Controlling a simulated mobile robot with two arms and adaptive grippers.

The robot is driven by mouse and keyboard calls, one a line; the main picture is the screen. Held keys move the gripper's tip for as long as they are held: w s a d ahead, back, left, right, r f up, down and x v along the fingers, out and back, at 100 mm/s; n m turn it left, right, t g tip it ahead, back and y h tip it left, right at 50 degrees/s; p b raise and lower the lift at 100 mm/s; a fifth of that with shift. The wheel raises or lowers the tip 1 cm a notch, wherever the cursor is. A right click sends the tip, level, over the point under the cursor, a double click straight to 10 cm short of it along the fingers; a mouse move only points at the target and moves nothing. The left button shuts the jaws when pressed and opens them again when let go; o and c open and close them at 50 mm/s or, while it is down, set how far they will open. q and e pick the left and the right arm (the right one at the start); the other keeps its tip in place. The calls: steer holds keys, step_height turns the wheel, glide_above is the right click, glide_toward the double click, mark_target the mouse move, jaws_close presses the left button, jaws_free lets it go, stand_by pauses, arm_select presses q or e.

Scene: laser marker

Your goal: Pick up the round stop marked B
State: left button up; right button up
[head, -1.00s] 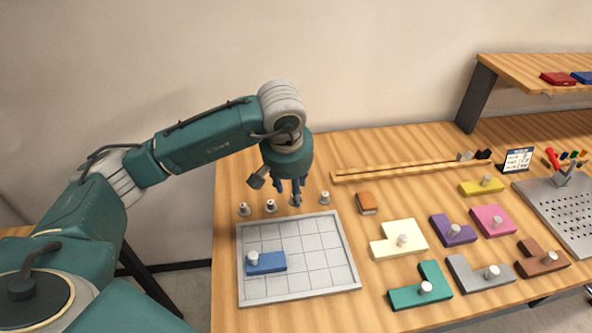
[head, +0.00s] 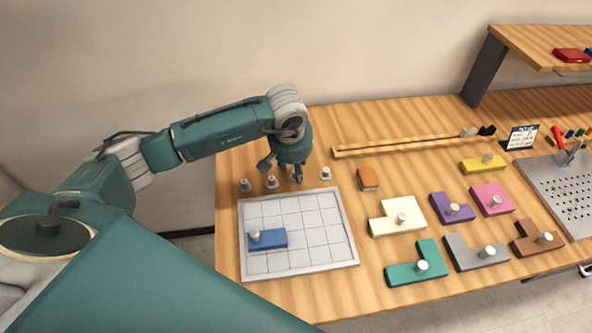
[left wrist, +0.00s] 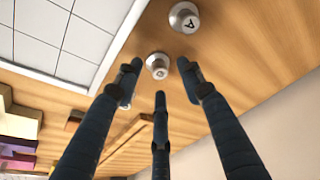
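Several small round metal stops stand in a row behind the grid tray. In the head view one is at the far left (head: 246,185), one beside it (head: 271,181) and one at the right end (head: 326,173). My left gripper (head: 297,178) is over the row between the last two, its fingers hiding what is there. In the left wrist view my three left fingers (left wrist: 160,82) are spread open around a stop (left wrist: 157,65); its letter is unclear and contact cannot be told. A stop marked A (left wrist: 184,18) is beyond them. I cannot make out a B.
The grid tray (head: 345,225) holds a blue piece (head: 268,239). To its right lie an orange-brown block (head: 368,178) and cream (head: 390,224), teal (head: 405,273), purple (head: 439,207) and grey (head: 465,257) pieces. A wooden rail (head: 390,147) lies behind.

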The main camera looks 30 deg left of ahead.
arm_select(q)
steer(key=shift+x, duration=0.8)
steer(key=shift+w+f, duration=0.1)
steer(key=shift+f, duration=0.1)
jaws_close()
arm_select(e)
steer(key=shift+s+a+r, duration=0.25)
steer(key=shift+a+r, duration=0.05)
steer(key=shift+r, duration=0.05)
arm_select(q)
steer(key=shift+r, duration=0.15)
